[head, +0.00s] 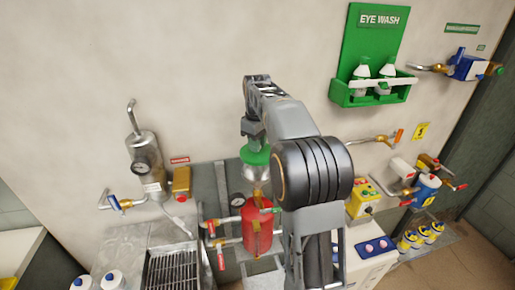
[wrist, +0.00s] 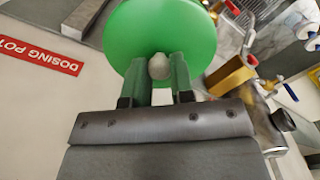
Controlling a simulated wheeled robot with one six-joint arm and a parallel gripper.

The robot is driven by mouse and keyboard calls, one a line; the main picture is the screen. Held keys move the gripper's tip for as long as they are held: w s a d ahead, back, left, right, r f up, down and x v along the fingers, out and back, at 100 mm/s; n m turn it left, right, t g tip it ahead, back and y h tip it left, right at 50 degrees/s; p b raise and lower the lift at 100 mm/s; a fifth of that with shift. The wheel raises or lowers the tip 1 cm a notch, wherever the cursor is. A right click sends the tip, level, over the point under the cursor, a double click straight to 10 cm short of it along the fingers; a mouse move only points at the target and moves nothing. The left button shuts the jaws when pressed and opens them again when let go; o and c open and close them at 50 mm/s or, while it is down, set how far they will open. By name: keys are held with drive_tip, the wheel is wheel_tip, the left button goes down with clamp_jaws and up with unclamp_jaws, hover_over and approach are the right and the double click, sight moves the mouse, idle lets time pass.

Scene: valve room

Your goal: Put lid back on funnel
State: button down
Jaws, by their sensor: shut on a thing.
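The green lid (wrist: 160,30) is a round disc with a pale grey knob (wrist: 159,66) in the wrist view. My gripper (wrist: 160,78) is shut on the knob, one finger on each side. In the head view the lid (head: 256,155) shows below my gripper (head: 252,138), directly above the red dosing pot. A pale funnel (head: 255,173) shows just under the lid, on top of the red pot (head: 257,228). I cannot tell whether the lid touches the funnel rim. In the wrist view the lid hides the funnel.
A round gauge (head: 237,200) and red-handled valves (head: 221,262) sit left of the pot. A grey cylinder with a gauge (head: 143,150) and a brass block (head: 181,183) stand further left. A green eye wash station (head: 372,60) hangs at upper right. Wall above is bare.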

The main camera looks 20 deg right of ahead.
drive_tip(key=shift+r+n, duration=0.1)
drive_tip(key=shift+n, duration=0.4)
drive_tip(key=shift+f+b, duration=2.3)
drive_tip(key=shift+f, duration=0.75)
drive_tip(key=shift+p, duration=0.45)
drive_tip(key=shift+f, duration=0.2)
idle(0.5)
drive_tip(key=shift+c, duration=2.1)
unclamp_jaws()
